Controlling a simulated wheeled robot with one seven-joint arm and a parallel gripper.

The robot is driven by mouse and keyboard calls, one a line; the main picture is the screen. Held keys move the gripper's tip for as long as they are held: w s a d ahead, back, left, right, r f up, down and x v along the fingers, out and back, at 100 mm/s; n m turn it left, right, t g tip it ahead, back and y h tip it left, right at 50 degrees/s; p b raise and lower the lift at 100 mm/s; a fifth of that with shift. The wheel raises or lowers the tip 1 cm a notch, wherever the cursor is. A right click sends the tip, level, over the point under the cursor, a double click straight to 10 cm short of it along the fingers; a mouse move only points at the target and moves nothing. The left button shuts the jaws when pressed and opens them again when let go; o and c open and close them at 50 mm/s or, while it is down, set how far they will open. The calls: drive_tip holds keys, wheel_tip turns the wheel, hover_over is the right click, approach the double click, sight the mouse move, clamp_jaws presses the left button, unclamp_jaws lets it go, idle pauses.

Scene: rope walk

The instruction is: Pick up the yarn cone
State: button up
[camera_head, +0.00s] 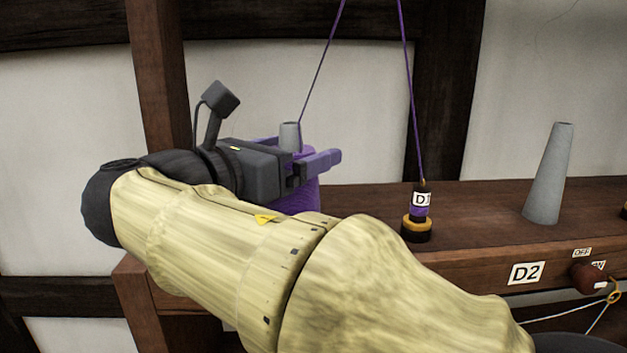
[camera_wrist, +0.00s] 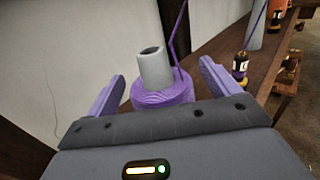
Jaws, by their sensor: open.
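The yarn cone (camera_head: 300,195) is wound with purple yarn and has a grey tip that sticks up from it. It stands upright at the left end of the wooden bench, partly hidden by my gripper. My gripper (camera_head: 308,155) is open, with one purple finger in front of the cone and one behind it. In the wrist view the cone (camera_wrist: 163,95) sits between the two spread fingers of my gripper (camera_wrist: 160,88), with a gap showing at its sides.
A purple strand runs up from the cone. Another drops to a small spindle labelled D (camera_head: 418,213) on the wooden bench (camera_head: 375,205). A bare grey cone (camera_head: 549,175) stands further right. A D2 label (camera_head: 525,273) and a knob (camera_head: 588,278) are on the bench front.

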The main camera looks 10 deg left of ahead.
sight(290, 123)
idle(0.4)
drive_tip(key=c, duration=1.5)
drive_tip(key=shift+r, duration=0.1)
wheel_tip(290, 123, up, 10)
drive_tip(key=shift+f, duration=0.1)
wheel_tip(290, 123, down, 5)
drive_tip(key=b, duration=0.5)
drive_tip(key=shift+r, duration=0.2)
